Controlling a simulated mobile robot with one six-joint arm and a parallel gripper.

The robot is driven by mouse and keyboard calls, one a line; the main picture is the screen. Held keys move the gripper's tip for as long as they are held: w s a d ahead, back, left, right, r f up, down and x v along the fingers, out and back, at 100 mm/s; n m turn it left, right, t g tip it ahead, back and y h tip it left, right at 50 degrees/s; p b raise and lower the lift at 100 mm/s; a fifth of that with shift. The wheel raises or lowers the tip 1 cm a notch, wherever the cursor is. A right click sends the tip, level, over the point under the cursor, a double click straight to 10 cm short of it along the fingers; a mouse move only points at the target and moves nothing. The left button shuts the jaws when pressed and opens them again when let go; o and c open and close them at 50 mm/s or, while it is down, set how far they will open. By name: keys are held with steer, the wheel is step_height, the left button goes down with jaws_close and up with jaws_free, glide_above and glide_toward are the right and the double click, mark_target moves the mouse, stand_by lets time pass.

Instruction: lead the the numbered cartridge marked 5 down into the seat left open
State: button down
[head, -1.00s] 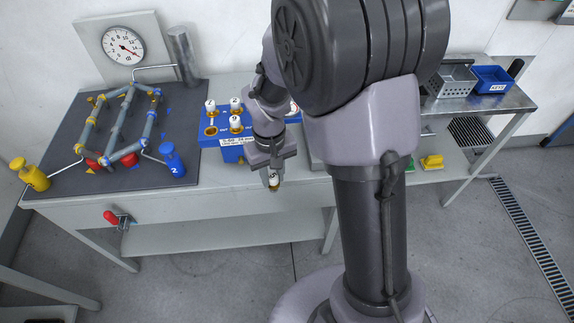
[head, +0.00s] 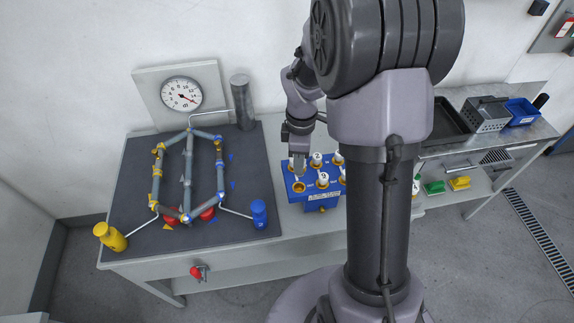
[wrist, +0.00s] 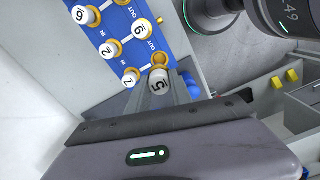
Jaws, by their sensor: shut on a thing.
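The white cartridge marked 5 (wrist: 158,80) is between my jaws in the wrist view, with its numbered top showing. My gripper (head: 299,167) is shut on it, over the left part of the blue block (head: 321,198). The open seat (head: 299,187), a brass-coloured ring, lies at the block's front left corner. It also shows in the wrist view (wrist: 160,60), close beside the cartridge and next to the cartridge marked 7 (wrist: 130,78). The held cartridge's lower end is hidden, so I cannot tell its height above the block.
Other white cartridges stand in the block's seats, including the one marked 2 (head: 317,159) and a neighbour in front (head: 322,180). A pipe loop (head: 188,175) on a dark mat, a blue bottle (head: 259,214) and a gauge (head: 181,94) are to the left.

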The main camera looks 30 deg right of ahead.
steer(key=shift+w, duration=0.35)
steer(key=shift+s+d+f+b, duration=0.1)
steer(key=shift+s+f+b, duration=0.05)
steer(key=shift+b, duration=0.2)
steer(key=b, duration=0.5)
glide_above(299, 180)
steer(key=s+a, duration=0.2)
steer(key=f, duration=0.5)
steer(key=shift+d+f, duration=0.2)
steer(key=shift+d, duration=0.05)
steer(key=shift+s+r, duration=0.1)
steer(key=shift+p, duration=0.5)
steer(key=shift+f+b, duration=1.3)
steer(key=shift+f, duration=0.55)
